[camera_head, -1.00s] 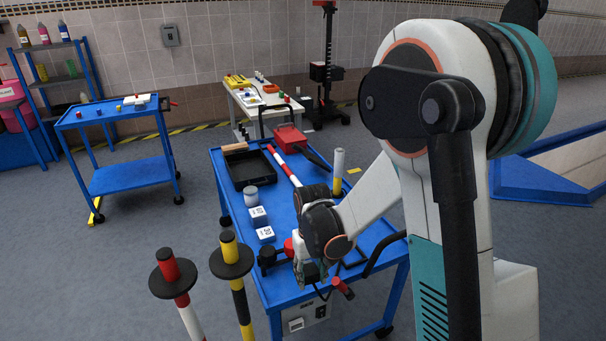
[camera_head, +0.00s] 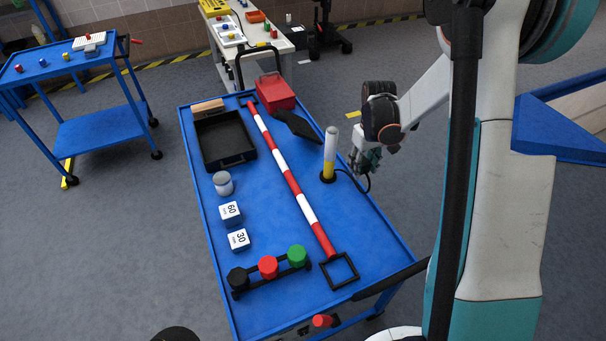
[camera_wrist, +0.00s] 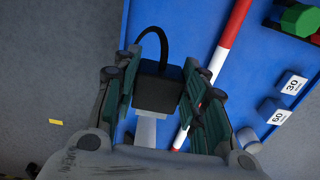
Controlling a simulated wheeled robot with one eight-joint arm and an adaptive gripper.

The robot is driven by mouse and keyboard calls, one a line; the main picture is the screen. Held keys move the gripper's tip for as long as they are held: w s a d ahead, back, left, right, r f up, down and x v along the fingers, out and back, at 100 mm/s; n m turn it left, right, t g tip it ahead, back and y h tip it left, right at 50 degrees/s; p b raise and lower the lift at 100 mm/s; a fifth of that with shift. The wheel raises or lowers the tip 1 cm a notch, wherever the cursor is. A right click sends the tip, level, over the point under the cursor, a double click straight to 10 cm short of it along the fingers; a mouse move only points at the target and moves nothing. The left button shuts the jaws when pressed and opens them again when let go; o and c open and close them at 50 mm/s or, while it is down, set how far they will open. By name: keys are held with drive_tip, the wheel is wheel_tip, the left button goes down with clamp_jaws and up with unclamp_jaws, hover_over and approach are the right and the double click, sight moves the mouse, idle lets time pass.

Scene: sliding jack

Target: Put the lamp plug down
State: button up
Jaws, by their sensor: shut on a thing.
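The lamp plug, a black block (camera_wrist: 157,88), sits between the fingers of my gripper (camera_wrist: 160,92) in the wrist view, with a black cable looping up from it. My gripper is shut on it. In the head view my gripper (camera_head: 366,165) is over the right edge of the blue cart (camera_head: 240,300), just right of the upright white-and-yellow lamp (camera_head: 330,155). A cable (camera_head: 354,184) runs from the lamp's black base toward my gripper. A pale strip shows below the plug in the wrist view; I cannot tell what it is. The plug's height above the cart is unclear.
A red-and-white pole (camera_head: 290,180) lies along the cart. A black tray (camera_head: 223,140), red box (camera_head: 275,93), grey jar (camera_head: 222,183), blocks marked 60 (camera_head: 230,213) and 30 (camera_head: 238,239), and a knob row (camera_head: 268,267) surround it. Clear blue surface lies right of the pole's near half.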

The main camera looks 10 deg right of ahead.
sight(353, 211)
wheel_tip(353, 211, down, 20)
drive_tip(key=b, duration=0.7)
drive_tip(key=shift+f, duration=0.2)
drive_tip(key=o, duration=1.1)
drive_tip(key=shift+c, duration=0.2)
